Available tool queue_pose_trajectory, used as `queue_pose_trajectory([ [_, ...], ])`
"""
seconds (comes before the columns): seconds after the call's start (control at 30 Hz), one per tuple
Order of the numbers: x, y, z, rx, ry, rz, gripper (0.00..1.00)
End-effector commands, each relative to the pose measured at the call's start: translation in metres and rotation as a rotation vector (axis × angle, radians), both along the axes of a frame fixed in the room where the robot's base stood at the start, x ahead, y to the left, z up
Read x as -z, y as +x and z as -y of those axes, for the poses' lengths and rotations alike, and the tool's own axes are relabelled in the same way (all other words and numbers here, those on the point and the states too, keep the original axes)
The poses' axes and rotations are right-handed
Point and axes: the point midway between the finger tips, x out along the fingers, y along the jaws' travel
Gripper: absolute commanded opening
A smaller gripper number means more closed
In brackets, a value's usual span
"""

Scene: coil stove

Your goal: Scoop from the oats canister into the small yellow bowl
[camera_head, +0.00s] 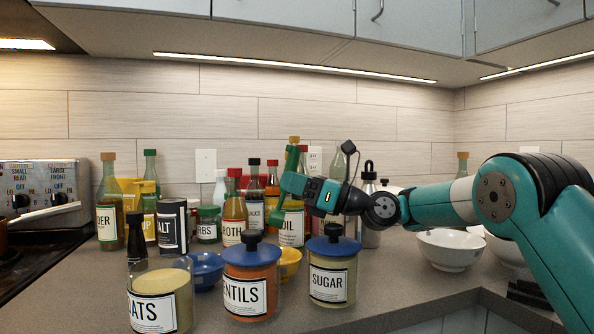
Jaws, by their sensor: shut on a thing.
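The glass oats canister (160,282) stands open at the front left, filled with pale oats, its label partly cut by the frame edge. The small yellow bowl (291,261) sits on the counter between the lentils and sugar canisters, partly hidden behind the lentils canister. My gripper (287,184) is shut on a green scoop (291,160), held roughly upright above and behind the yellow bowl. The handle rises above the jaws, and green shows below them near the oil bottle. I cannot tell whether the scoop holds oats.
The lentils canister (251,286) and sugar canister (333,272) stand lidded at the front. A blue bowl (206,268) sits behind the oats. Several bottles crowd the back. A white bowl (451,248) stands right; the counter before it is fairly clear.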

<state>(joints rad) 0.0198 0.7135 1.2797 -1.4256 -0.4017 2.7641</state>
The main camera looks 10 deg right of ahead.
Motion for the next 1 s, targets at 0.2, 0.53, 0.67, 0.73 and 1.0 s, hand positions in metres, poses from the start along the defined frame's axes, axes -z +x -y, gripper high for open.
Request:
queue_pose_trajectory([
  [0.2,-0.008,0.000,-0.006,-0.001,-0.076,-0.005,0.00],
  [0.53,-0.012,0.001,-0.014,0.000,-0.187,-0.013,0.00],
  [0.67,-0.013,0.001,-0.017,-0.001,-0.231,-0.014,0.00],
  [0.73,-0.014,0.001,-0.019,-0.002,-0.255,-0.017,0.00],
  [1.0,-0.013,0.001,-0.027,-0.001,-0.352,-0.022,0.00],
])
